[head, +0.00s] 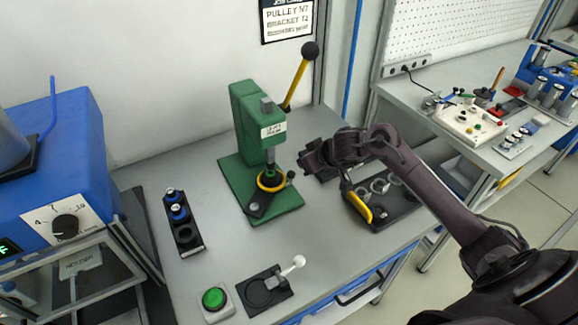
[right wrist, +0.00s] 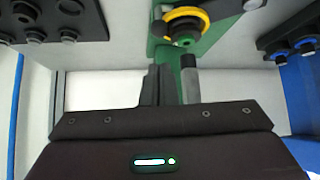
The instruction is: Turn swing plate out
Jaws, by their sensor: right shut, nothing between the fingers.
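The green press (head: 250,130) stands on the bench with a black lever with a yellow sleeve (head: 297,78). At its foot is a yellow ring (head: 271,181) around a dark part. A dark plate (head: 259,206), which looks like the swing plate, sticks out toward the front left of the green base. A small dark knob (head: 291,174) sits right of the ring. My right gripper (head: 308,159) is shut and empty, right of the ring and apart from it. In the right wrist view its fingers (right wrist: 172,80) point toward the press base and yellow ring (right wrist: 184,22). My left gripper is out of view.
A rack with blue-ringed parts (head: 183,222), a green button (head: 214,298) and a black fixture with a white-knobbed lever (head: 282,283) are left and front. A blue machine (head: 62,150) stands far left.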

